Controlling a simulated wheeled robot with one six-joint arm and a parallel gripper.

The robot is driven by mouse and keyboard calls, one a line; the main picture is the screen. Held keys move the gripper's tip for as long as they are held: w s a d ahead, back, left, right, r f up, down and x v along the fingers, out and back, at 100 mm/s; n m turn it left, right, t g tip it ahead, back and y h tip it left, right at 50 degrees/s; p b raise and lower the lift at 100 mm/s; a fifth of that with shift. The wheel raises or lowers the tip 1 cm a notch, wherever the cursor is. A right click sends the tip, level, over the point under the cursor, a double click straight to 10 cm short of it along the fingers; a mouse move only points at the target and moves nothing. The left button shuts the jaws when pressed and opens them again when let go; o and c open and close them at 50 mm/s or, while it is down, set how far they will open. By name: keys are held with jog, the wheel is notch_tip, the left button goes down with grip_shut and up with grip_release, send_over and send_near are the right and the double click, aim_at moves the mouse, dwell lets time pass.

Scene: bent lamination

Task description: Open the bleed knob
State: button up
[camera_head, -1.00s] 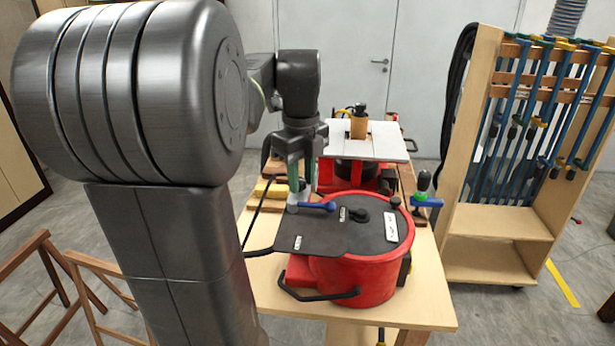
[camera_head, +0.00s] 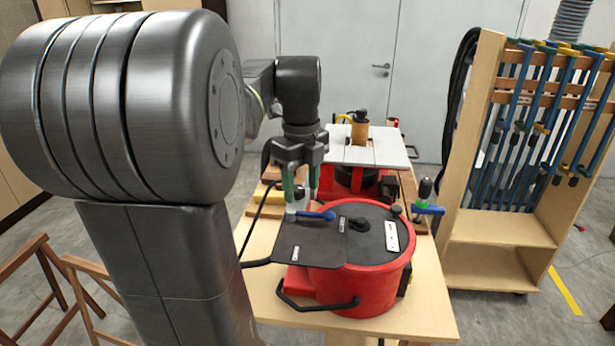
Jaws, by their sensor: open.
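A red round pot (camera_head: 385,285) with a black lid stands on the wooden table. A blue lever (camera_head: 318,216) lies at the left of its top, above a black plate (camera_head: 300,243). A black knob (camera_head: 358,224) sits on the lid, and a smaller round black knob (camera_head: 396,209) sits at its far right edge. I cannot read which is the bleed knob. My gripper (camera_head: 302,203) points down, open, its fingers apart at the inner end of the blue lever. One fingertip stands in front of that end; I cannot tell whether it touches.
A second red unit with a pale flat top (camera_head: 385,147) stands behind the pot. A clamp with a blue bar (camera_head: 428,209) is at the table's right edge. A wooden rack (camera_head: 495,230) of clamps stands to the right. A black cable runs left of the pot.

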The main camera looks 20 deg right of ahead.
jog(key=shift+s+d+r, duration=0.2)
jog(key=shift+d+r, duration=0.05)
notch_tip(320, 180, up, 13)
jog(key=shift+d+r+b, duration=0.2)
jog(key=shift+d+b, duration=0.2)
jog(key=shift+s, duration=0.1)
